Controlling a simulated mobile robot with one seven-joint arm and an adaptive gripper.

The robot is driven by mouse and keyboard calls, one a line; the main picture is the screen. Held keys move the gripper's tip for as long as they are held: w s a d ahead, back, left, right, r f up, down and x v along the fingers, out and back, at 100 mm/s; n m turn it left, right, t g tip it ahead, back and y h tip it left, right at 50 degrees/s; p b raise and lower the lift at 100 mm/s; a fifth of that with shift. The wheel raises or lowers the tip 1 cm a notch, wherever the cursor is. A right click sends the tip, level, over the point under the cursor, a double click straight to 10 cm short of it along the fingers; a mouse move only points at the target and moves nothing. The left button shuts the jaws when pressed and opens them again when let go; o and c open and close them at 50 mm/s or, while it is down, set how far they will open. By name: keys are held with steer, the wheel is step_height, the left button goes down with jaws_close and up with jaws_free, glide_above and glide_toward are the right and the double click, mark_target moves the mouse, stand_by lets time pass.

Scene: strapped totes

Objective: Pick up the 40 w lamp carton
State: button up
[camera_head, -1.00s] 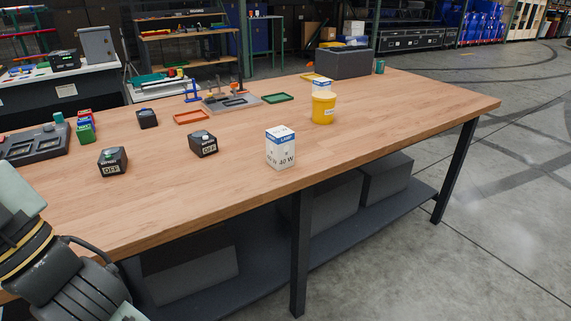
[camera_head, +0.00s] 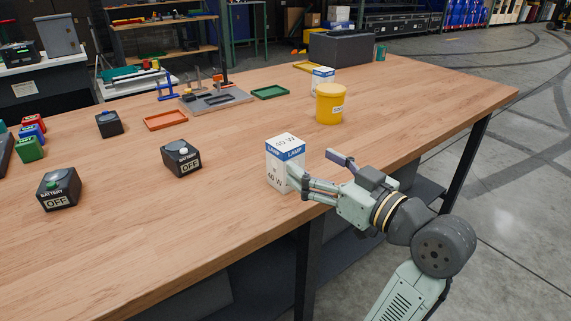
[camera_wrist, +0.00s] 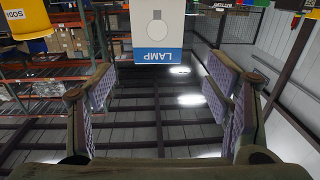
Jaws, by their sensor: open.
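The 40 W lamp carton (camera_head: 284,158) is a white box with a blue band, upright near the front edge of the wooden table (camera_head: 235,215). My gripper (camera_head: 318,172) is at the carton's right side in the head view, its fingers spread apart. In the head view one finger overlaps the carton's lower right face; I cannot tell whether it touches. In the wrist view the carton (camera_wrist: 157,32) shows at the top centre, ahead of and between the two open fingers of my gripper (camera_wrist: 160,105). Nothing is held.
A yellow tub (camera_head: 329,105) stands behind the carton, with a second blue-and-white carton (camera_head: 321,79) behind it. Two black battery boxes marked OFF (camera_head: 181,158) (camera_head: 59,188) sit to the left. An orange tray (camera_head: 165,120) lies farther back. The table between is clear.

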mark_target(295, 150)
steer(key=p+x, duration=0.1)
steer(key=x, duration=0.3)
steer(key=p+x, duration=0.1)
steer(key=x, duration=0.4)
steer(key=shift+w+r, duration=0.2)
steer(key=shift+r, duration=0.05)
steer(key=shift+c, duration=0.2)
steer(key=c, duration=1.2)
